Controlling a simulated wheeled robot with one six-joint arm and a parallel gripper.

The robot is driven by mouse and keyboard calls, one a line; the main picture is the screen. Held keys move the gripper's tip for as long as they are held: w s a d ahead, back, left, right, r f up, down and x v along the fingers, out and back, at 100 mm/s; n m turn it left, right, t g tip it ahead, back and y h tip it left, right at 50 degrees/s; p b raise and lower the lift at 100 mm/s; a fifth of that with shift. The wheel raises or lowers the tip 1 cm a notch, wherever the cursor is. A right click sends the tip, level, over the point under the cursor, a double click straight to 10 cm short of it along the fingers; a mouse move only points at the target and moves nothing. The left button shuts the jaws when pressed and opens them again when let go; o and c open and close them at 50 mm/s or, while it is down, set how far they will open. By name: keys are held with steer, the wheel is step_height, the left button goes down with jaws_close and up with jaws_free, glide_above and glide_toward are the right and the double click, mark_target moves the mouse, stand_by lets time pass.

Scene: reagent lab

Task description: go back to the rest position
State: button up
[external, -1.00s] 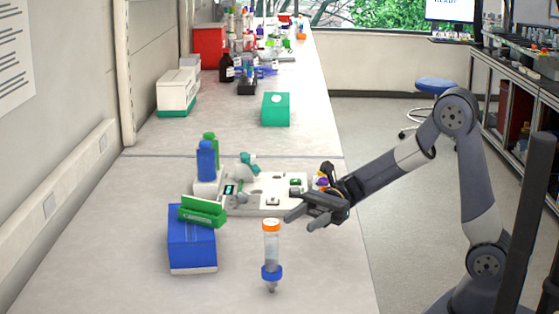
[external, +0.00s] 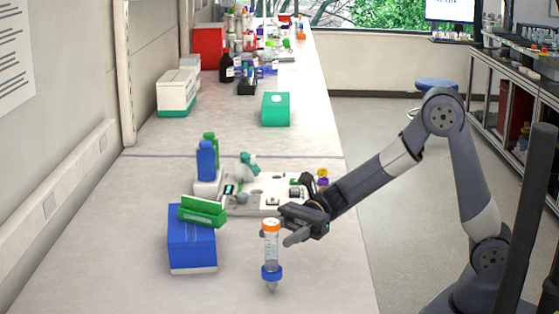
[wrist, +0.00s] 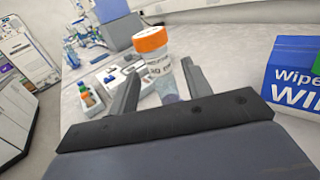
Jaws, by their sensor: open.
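A clear tube with an orange cap (external: 271,225) and a blue ring near its pointed lower end stands upright on the bench. In the wrist view its cap (wrist: 150,39) and labelled body show between the fingers, and its lower part is hidden behind the gripper. My gripper (external: 284,227) is open, at the right of the tube's upper part. The fingers also show spread apart in the wrist view (wrist: 160,84). I cannot tell whether either finger touches the tube.
A blue wipes box (external: 192,247) with a green box on top stands left of the tube. Behind is a white bench device (external: 262,190) with blue and green bottles at its left. A teal box (external: 276,110) is farther back.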

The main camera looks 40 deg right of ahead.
mark_target(271, 242)
steer(key=a, duration=0.3)
steer(key=shift+s+a, duration=0.1)
steer(key=shift+s, duration=0.15)
steer(key=shift+a+f, duration=0.2)
steer(key=shift+f, duration=0.05)
steer(key=shift+d+r, duration=0.1)
steer(key=shift+r, duration=0.2)
steer(key=shift+f, duration=0.2)
